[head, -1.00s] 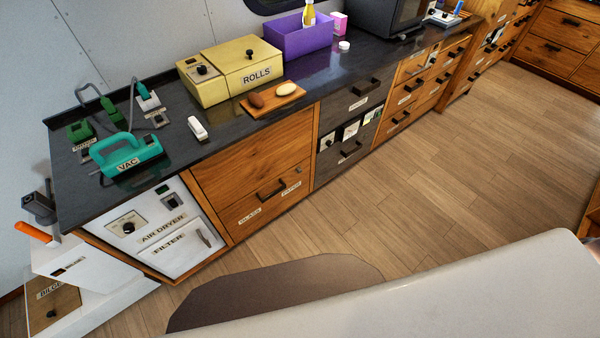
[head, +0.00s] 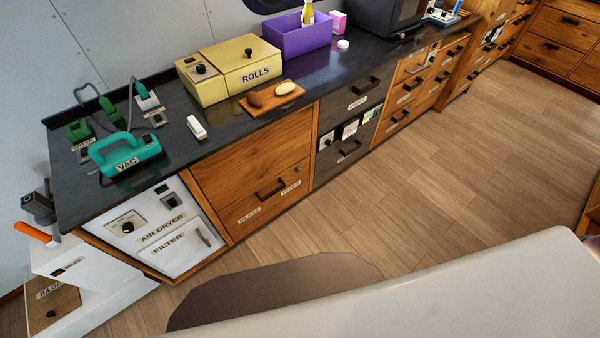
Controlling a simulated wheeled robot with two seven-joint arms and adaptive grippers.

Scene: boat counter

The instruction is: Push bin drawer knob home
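The wooden front (head: 252,170) under the counter has a dark bar handle (head: 270,194). Small labels beside the handle look like "GLASS" (head: 250,214) and "PAPER" (head: 291,187). The front looks flush with the cabinet; I cannot tell whether it stands slightly out. Neither of my grippers is in view.
A white air dryer panel (head: 180,250) is left of the wooden front. On the counter are a teal vac (head: 127,155), a yellow rolls box (head: 255,78), a board (head: 258,110) with two oval objects and a purple bin (head: 300,40).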

